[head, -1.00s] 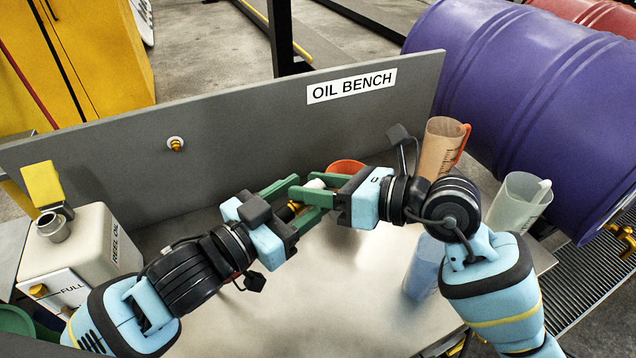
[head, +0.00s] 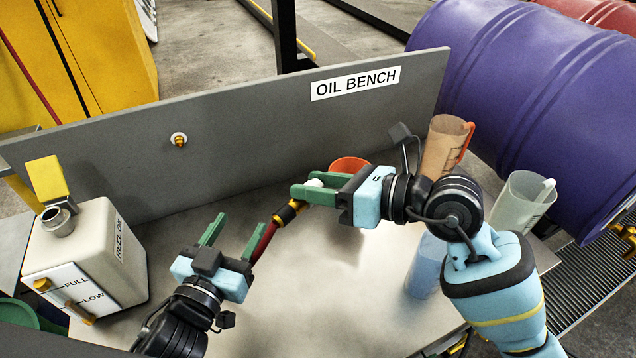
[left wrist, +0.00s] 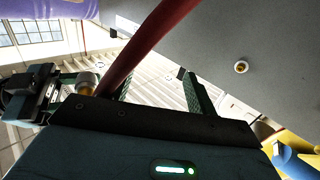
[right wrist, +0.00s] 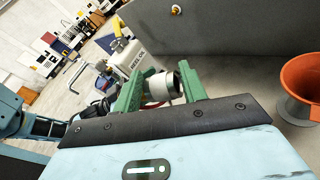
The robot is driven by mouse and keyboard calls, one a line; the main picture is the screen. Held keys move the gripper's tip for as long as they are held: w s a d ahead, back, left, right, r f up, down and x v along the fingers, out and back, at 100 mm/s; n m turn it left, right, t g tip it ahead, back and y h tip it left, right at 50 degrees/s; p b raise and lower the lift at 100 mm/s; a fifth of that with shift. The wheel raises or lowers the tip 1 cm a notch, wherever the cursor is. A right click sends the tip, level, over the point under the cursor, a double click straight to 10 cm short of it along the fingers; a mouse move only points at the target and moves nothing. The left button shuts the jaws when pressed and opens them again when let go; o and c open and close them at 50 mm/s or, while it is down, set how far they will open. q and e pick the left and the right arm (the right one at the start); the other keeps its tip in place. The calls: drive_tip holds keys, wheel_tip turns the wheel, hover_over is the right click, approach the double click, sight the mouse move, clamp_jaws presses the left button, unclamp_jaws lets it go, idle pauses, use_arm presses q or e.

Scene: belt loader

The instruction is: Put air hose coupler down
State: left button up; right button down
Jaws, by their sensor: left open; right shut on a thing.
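The air hose coupler (head: 289,211) is a brass fitting with a white end on a dark red hose (head: 264,240). My right gripper (head: 308,186) is shut on its white end, holding it above the bench; the white end also shows between the fingers in the right wrist view (right wrist: 161,86). My left gripper (head: 238,232) is open, lower and to the left. The hose passes close by its right finger in the head view; I cannot tell if they touch. In the left wrist view the hose (left wrist: 142,45) crosses in front of the fingers.
The grey bench top (head: 320,290) is clear in the middle. A REEL OIL can (head: 105,255) stands left, an orange funnel (head: 349,164) at the back. Measuring jugs (head: 445,145) and (head: 520,205) stand right, by a purple drum (head: 530,100). A grey OIL BENCH panel (head: 250,130) bounds the back.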

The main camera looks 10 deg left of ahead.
use_arm(q)
drive_tip(key=s+a+f+n+y, duration=0.1)
drive_tip(key=a+f+n+y, duration=0.1)
drive_tip(key=a+f+y, duration=0.15)
drive_tip(key=w+a+r+n+g+y, duration=0.1)
drive_tip(key=w+a+r+n+y, duration=0.1)
drive_tip(key=w+a+y, duration=0.2)
drive_tip(key=w+a+r+n+g+y, duration=0.1)
drive_tip(key=w+a+r+n+y, duration=0.1)
drive_tip(key=w+a, duration=0.6)
drive_tip(key=w+n+y, duration=0.1)
drive_tip(key=w, duration=0.2)
drive_tip(key=shift+w+a+r+y, duration=0.15)
drive_tip(key=shift+w+r+y, duration=0.05)
drive_tip(key=shift+r+y, duration=0.15)
